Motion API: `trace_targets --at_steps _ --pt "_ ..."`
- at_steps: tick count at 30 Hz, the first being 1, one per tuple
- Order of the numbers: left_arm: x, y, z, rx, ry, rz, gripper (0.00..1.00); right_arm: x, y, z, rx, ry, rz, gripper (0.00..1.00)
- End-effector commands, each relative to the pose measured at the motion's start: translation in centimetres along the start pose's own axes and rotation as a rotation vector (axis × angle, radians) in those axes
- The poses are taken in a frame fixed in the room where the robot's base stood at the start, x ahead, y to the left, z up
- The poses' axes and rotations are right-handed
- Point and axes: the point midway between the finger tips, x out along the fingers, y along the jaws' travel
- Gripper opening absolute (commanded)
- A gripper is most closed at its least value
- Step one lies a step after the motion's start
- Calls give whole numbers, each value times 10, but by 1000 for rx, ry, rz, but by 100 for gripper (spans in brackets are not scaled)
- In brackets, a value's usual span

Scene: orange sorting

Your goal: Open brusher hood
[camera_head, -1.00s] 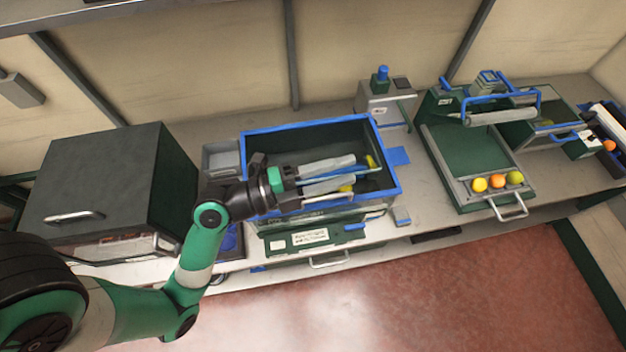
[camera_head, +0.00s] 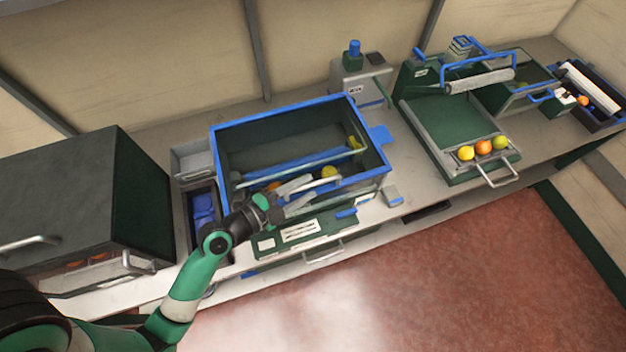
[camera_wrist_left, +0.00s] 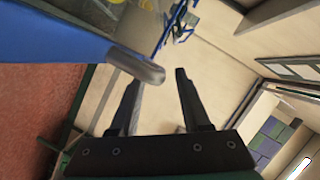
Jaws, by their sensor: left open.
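The blue-rimmed machine box (camera_head: 284,113) stands mid-bench, with a transparent front, a blue bar and some orange and yellow fruit inside. I take it for the brusher, but no label is readable. A pale handle-like bar (camera_head: 335,181) runs along its front. My left gripper (camera_head: 301,194) is open at the box's front edge, its fingers pointing right beside that bar. My right gripper is not visible.
A dark cabinet with a handle (camera_head: 80,190) stands at the left. A green tray with three fruits (camera_head: 455,125) and a roller stand at the right. A grey device (camera_head: 362,80) stands behind the box. Red floor lies open in front of the bench.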

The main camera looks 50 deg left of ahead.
Motion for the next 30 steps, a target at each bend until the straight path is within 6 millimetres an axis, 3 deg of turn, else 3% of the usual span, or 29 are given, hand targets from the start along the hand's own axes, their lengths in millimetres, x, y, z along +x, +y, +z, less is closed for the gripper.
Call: trace_targets --at_steps 6,14,15,23,30 --pt "27 0 0 -1 1 0 47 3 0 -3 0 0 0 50" --pt "30 0 0 0 0 0 47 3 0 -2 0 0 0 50" --pt "30 0 0 0 0 0 45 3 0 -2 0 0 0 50" --pt "30 0 0 0 0 0 0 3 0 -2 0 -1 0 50" --pt "30 0 0 0 0 0 0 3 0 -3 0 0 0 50"
